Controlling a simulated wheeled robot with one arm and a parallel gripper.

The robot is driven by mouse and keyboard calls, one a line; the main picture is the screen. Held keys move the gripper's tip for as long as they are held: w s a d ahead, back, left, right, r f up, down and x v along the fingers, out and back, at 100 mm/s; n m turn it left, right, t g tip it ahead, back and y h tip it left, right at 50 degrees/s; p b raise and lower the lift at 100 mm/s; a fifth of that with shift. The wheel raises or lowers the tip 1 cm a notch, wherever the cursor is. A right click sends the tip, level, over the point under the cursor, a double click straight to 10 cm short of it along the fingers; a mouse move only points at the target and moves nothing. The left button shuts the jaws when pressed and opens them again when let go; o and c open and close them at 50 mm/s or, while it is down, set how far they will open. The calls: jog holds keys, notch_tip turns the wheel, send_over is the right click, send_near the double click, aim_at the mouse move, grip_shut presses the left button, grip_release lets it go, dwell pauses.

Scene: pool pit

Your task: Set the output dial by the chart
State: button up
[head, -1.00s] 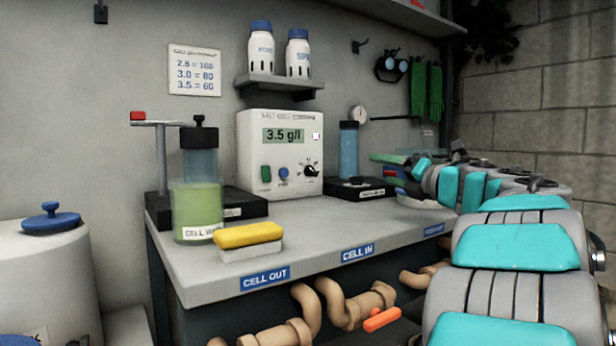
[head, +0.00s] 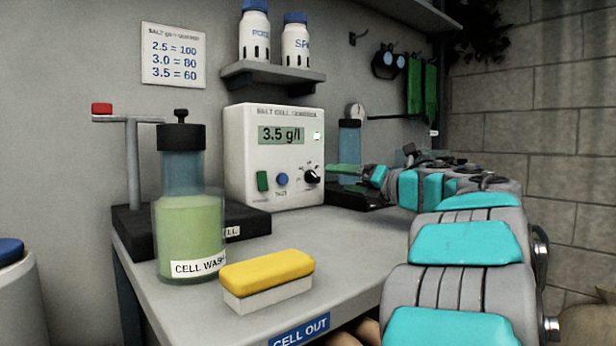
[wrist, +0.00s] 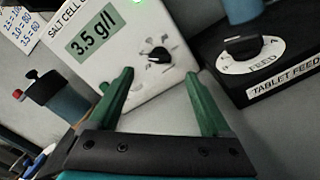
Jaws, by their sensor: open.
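The white salt cell control box (head: 240,155) stands on the bench and its display (head: 282,135) reads 3.5 g/l. Its black output dial (head: 312,176) is at the lower right of the face; it also shows in the wrist view (wrist: 157,56). The wall chart (head: 173,55) reads 2.5 = 100, 3.0 = 80, 3.5 = 60. My gripper (wrist: 165,95) has green fingers, open and empty, on either side of the dial in the wrist view but apart from it. In the head view the fingers are at the box's right. I cannot read the dial's exact setting.
A green button (head: 263,181) and blue button (head: 282,179) sit left of the dial. A tablet feeder (wrist: 285,80) with its own black knob (wrist: 243,47) stands right of the box. A cell wash jar (head: 188,235) and yellow sponge (head: 266,270) are at the bench front.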

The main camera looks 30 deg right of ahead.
aim_at(317, 176)
jog(key=shift+w+a, duration=0.2)
jog(key=shift+w, duration=1.1)
jog(key=shift+w+a, duration=0.15)
jog(key=shift+w, duration=1.2)
jog(key=shift+w+a, duration=0.2)
jog(key=shift+w, duration=1.1)
jog(key=shift+c, duration=0.4)
grip_shut()
jog(key=shift+r+p, duration=0.1)
jog(key=shift+p, duration=0.3)
